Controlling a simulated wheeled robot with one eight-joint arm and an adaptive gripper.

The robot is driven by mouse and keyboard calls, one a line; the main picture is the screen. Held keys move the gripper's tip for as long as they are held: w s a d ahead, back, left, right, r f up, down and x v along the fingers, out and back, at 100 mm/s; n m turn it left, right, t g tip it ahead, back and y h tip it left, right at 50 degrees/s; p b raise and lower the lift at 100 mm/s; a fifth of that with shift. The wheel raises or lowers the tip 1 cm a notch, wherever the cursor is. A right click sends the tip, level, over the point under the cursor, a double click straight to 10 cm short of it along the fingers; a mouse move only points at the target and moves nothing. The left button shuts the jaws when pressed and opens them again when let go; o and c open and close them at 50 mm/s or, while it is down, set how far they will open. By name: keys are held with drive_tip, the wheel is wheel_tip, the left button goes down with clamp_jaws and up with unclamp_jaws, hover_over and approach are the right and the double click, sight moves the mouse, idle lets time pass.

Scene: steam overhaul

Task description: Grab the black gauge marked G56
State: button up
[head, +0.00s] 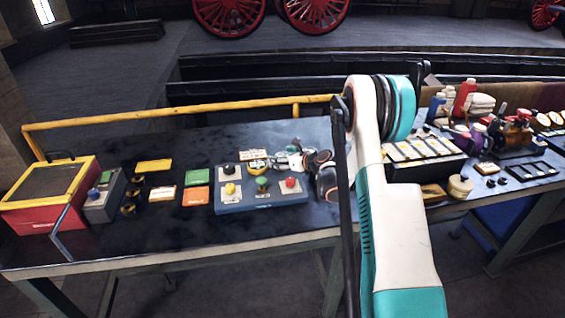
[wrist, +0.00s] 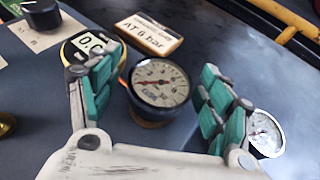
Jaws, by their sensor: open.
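One dark-rimmed gauge (wrist: 160,84) with a white dial and red needle sits on a brownish base, between my fingers in the picture. My gripper (wrist: 160,68) is open, with teal pads on both fingers, and holds nothing. In the head view my gripper (head: 289,159) is small, among the gauges behind the control panel.
A yellow-rimmed digital gauge (wrist: 88,46) is beside my left finger. An "AT 6 bar" plate (wrist: 149,34) lies behind the middle gauge. The blue control panel (head: 262,200) with coloured knobs stands close by. A yellow rail (head: 180,109) runs along the bench's back edge.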

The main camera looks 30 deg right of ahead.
drive_tip(key=c, duration=1.3)
drive_tip(key=shift+r, duration=0.15)
